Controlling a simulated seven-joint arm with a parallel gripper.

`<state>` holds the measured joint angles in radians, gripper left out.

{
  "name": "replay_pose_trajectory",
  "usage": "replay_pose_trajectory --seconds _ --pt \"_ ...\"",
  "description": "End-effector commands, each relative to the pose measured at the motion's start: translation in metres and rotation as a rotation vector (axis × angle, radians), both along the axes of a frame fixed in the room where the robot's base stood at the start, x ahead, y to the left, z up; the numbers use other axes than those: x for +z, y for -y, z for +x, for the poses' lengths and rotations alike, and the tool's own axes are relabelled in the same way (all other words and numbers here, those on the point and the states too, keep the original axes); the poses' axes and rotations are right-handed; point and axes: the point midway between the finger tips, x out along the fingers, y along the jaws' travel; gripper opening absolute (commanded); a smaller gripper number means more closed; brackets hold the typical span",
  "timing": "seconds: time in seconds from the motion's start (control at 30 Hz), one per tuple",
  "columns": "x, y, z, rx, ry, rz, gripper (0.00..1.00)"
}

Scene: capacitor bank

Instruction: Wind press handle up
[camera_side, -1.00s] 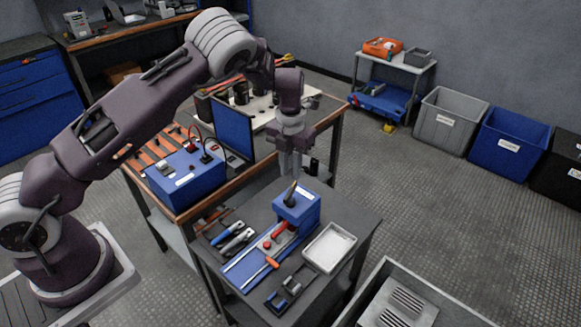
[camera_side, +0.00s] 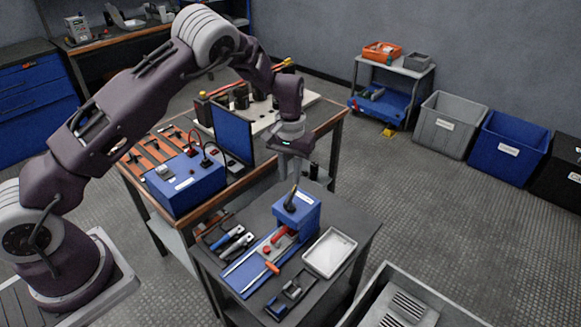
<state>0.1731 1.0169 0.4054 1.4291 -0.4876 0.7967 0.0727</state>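The blue press (camera_side: 299,210) stands on the small dark table, with a blue bed running toward the front left. A short dark handle (camera_side: 291,199) with a light tip sticks up from its top. A red part (camera_side: 280,239) and an orange-handled lever (camera_side: 265,262) are on the bed below the blue head. My gripper (camera_side: 294,180) points down directly above the press, with its fingertips close to the dark handle's tip. Contact between them is too small to tell. The fingers are seen nearly edge-on, so their opening is hidden.
A white tray (camera_side: 330,253) lies right of the press. Blue- and grey-handled tools (camera_side: 233,240) lie to its left, and small clamps (camera_side: 290,288) in front. A blue power box (camera_side: 186,182) and an upright blue panel (camera_side: 233,134) stand on the wooden bench behind left.

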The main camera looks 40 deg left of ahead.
Motion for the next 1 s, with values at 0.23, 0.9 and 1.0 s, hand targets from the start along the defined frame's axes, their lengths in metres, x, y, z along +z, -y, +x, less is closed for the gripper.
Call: replay_pose_trajectory --seconds 0.23,0.9,1.0 --pt "-0.033 0.0 -0.001 0.003 -0.002 -0.001 0.22" --pt "-0.069 0.0 0.0 0.004 0.0 0.0 0.22" --pt "-0.068 0.0 0.0 0.005 0.002 -0.002 0.22"
